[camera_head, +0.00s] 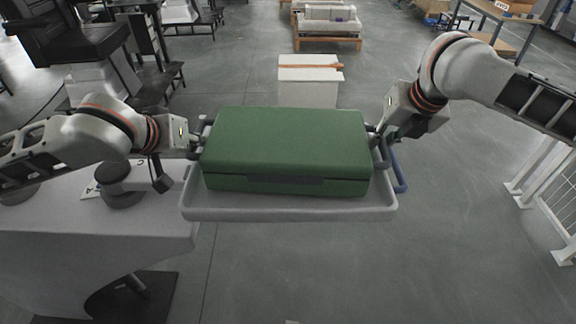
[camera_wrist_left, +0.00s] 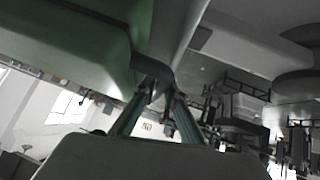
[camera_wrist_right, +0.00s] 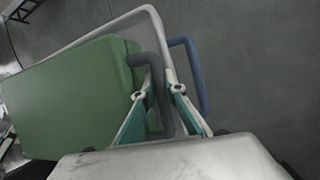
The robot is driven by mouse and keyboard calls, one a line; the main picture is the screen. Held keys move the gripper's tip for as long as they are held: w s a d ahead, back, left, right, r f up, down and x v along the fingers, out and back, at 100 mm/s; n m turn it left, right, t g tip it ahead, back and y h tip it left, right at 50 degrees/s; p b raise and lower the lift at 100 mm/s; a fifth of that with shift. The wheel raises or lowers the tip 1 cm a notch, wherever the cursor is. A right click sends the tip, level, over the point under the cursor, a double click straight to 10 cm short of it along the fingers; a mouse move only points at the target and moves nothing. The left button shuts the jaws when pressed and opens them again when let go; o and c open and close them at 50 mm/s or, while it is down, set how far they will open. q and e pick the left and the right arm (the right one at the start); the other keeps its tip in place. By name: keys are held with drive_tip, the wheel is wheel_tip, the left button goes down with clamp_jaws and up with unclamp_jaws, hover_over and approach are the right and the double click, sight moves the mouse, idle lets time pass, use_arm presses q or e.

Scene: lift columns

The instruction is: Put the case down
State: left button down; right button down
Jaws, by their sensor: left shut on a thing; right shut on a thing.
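The green case (camera_head: 285,140) is shut and level between my grippers, over or in a shallow grey tray (camera_head: 290,213). I cannot tell whether its underside touches the tray floor. My left gripper (camera_head: 197,142) is shut on the case's left handle, and the dark handle (camera_wrist_left: 152,68) shows at the fingertips in the left wrist view. My right gripper (camera_head: 378,137) is shut on the case's right handle, a dark grey bar (camera_wrist_right: 158,72) between the fingers in the right wrist view. The tray's blue handle (camera_wrist_right: 200,75) is outside that grip. The tray's support is hidden.
A grey-topped table (camera_head: 150,215) with a dark round object (camera_head: 119,188) is at the left, close to the tray. A white block with an orange strip (camera_head: 308,80) stands beyond the case. A white railing (camera_head: 550,190) is at the right. Floor in front of the tray is clear.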

use_arm(q)
drive_tip(key=shift+w+a+f, duration=0.1)
drive_tip(key=shift+a+f, duration=0.05)
drive_tip(key=shift+f, duration=0.15)
use_arm(e)
drive_tip(key=shift+w+d+f, duration=0.1)
drive_tip(key=shift+f, duration=0.2)
use_arm(q)
drive_tip(key=c, duration=2.3)
unclamp_jaws()
drive_tip(key=shift+f, duration=0.2)
use_arm(e)
drive_tip(key=c, duration=2.3)
unclamp_jaws()
drive_tip(key=shift+f, duration=0.2)
use_arm(q)
drive_tip(key=shift+o, duration=1.1)
drive_tip(key=shift+s, duration=0.2)
use_arm(e)
drive_tip(key=shift+o, duration=1.1)
drive_tip(key=shift+s, duration=0.2)
drive_tip(key=shift+r, duration=0.1)
use_arm(q)
drive_tip(key=v, duration=1.1)
drive_tip(key=shift+s+r, duration=0.2)
drive_tip(key=shift+r, duration=0.15)
use_arm(e)
drive_tip(key=v, duration=1.1)
drive_tip(key=shift+r, duration=0.4)
drive_tip(key=shift+s, duration=0.15)
